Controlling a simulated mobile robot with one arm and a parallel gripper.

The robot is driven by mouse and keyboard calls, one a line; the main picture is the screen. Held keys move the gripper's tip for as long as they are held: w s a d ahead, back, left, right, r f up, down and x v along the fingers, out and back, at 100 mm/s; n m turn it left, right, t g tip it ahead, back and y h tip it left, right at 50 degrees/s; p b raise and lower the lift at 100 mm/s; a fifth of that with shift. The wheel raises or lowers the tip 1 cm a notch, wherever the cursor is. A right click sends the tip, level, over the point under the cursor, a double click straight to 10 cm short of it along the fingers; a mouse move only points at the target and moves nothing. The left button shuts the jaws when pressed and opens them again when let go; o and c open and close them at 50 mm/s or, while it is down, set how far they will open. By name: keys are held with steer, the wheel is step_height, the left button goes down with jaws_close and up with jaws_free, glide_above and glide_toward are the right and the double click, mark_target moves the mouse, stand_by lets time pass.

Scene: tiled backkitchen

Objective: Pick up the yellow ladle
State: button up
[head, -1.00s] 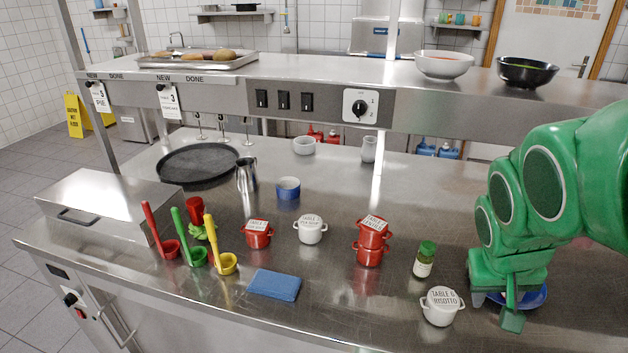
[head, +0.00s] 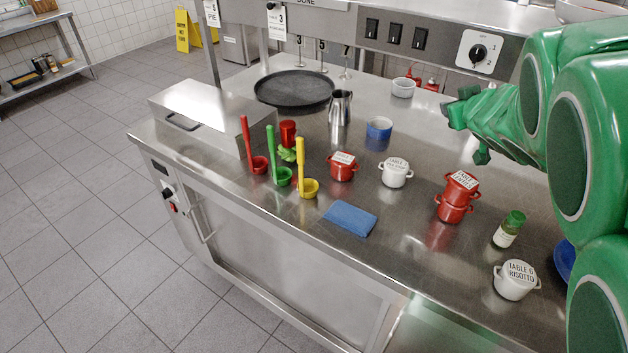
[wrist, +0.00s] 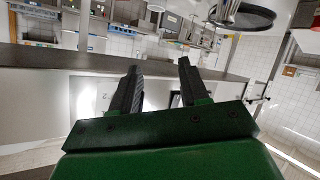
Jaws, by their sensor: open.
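The yellow ladle (head: 309,188) stands on the steel counter with its handle upright, its bowl at the base. A green ladle (head: 282,176) and a red ladle (head: 259,164) stand to its left in the same way. My gripper (head: 456,108) is raised above the counter at the right, well apart from the ladles. In the wrist view my gripper (wrist: 160,80) has its two fingers spread with nothing between them. No ladle can be made out in the wrist view.
A blue cloth (head: 350,218) lies right of the yellow ladle. A red cup (head: 288,133) is behind the ladles. A metal box (head: 212,116) and a black tray (head: 294,88) lie at the left.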

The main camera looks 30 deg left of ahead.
steer(key=s+a+f+n+g+y, duration=0.2)
steer(key=a+n+y, duration=0.1)
steer(key=a, duration=0.5)
steer(key=n+g+y, duration=0.5)
steer(key=g, duration=0.5)
glide_toward(303, 147)
steer(key=x, duration=0.5)
steer(key=shift+w+x, duration=0.15)
steer(key=shift+x, duration=0.6)
steer(key=shift+w+x, duration=0.15)
steer(key=shift+x, duration=0.55)
steer(key=x, duration=0.3)
steer(key=shift+s+a, duration=0.2)
steer(key=shift+s, duration=0.05)
steer(key=shift+x, duration=0.75)
steer(key=shift+f, duration=0.15)
steer(key=shift+c, duration=0.3)
jaws_close()
